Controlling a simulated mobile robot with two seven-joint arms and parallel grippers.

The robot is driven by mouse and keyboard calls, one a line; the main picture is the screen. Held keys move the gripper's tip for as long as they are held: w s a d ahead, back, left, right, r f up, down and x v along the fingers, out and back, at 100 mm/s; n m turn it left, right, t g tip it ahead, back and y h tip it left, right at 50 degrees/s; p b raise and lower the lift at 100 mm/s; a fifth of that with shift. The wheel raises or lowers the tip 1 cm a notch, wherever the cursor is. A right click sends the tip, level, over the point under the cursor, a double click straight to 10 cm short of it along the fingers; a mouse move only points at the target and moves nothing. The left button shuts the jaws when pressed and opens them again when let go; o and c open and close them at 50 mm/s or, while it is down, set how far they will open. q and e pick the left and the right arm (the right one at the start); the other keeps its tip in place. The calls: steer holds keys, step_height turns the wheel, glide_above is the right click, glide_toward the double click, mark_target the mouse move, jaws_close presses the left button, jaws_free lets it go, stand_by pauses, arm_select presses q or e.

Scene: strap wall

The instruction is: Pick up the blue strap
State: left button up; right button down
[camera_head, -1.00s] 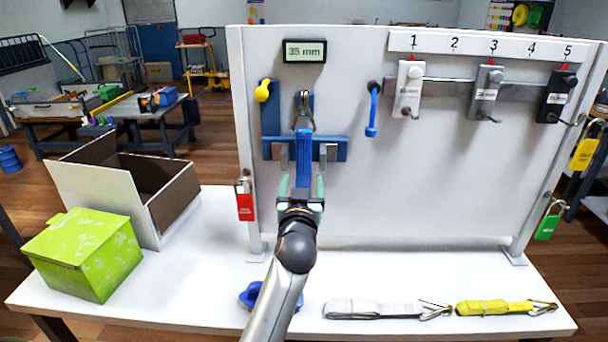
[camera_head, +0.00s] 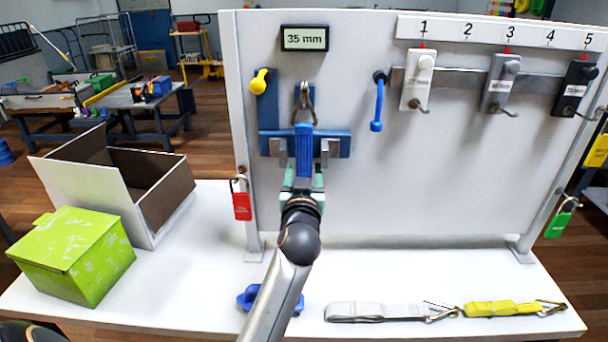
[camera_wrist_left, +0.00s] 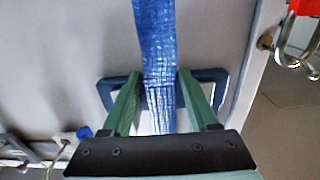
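The blue strap (camera_head: 303,142) hangs upright by a metal hook (camera_head: 304,100) in front of a blue bracket (camera_head: 268,112) on the white board. It also shows in the left wrist view (camera_wrist_left: 157,45), running down between my fingers. My left gripper (camera_head: 303,172) is at the strap's lower part, with one green finger on each side. In the left wrist view the left gripper (camera_wrist_left: 160,92) looks open, with narrow gaps beside the strap. The strap's lower end is hidden behind the gripper and wrist. My right gripper is not in view.
A yellow-tipped peg (camera_head: 259,82) and a blue lever (camera_head: 377,108) stick out near the strap. A red padlock (camera_head: 242,205) hangs at left. Grey (camera_head: 375,311) and yellow (camera_head: 500,308) straps lie on the table. A green box (camera_head: 75,255) and an open carton (camera_head: 100,205) stand left.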

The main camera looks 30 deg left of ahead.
arm_select(q)
jaws_close()
steer(key=shift+r, duration=0.15)
stand_by(0.5)
